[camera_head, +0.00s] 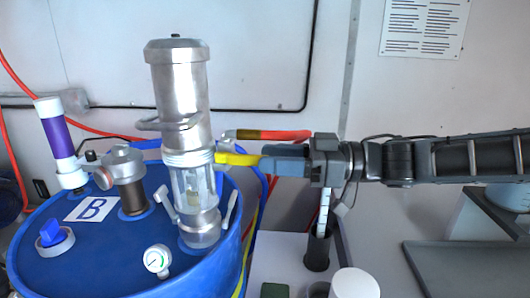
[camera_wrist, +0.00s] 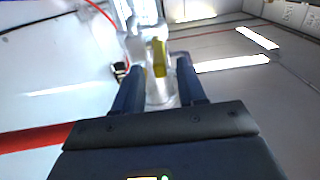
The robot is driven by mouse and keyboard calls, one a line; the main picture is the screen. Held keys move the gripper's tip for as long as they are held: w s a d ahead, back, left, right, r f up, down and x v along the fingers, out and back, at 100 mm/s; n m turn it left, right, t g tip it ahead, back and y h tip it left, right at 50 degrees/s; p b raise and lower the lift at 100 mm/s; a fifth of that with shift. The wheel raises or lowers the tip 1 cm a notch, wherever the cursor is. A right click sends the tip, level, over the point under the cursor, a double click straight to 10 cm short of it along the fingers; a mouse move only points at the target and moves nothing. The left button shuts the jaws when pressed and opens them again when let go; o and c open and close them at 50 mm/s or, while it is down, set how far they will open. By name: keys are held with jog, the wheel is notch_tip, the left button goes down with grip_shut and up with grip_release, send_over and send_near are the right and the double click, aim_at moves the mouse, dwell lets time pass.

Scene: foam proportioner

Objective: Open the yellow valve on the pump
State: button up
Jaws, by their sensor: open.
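The yellow valve handle (camera_head: 236,158) sticks out to the right from the side of the silver and clear pump (camera_head: 180,90), which stands upright on the blue drum. My gripper (camera_head: 268,160) comes in from the right, level with the handle, its fingertips at the handle's right end. In the wrist view the gripper (camera_wrist: 158,80) is open, with a finger on each side. The yellow handle (camera_wrist: 159,58) shows in the gap between the fingertips, with the pump behind it. I cannot tell whether either finger touches the handle.
The blue drum (camera_head: 110,262) carries a pressure gauge (camera_head: 157,260), a purple and white cylinder (camera_head: 57,138) and a label marked B (camera_head: 92,208). A red-sleeved hose (camera_head: 285,135) runs just above my gripper. A white container (camera_head: 354,284) stands below my arm.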

aim_at(242, 159)
jog(key=shift+a, duration=1.1)
grip_shut()
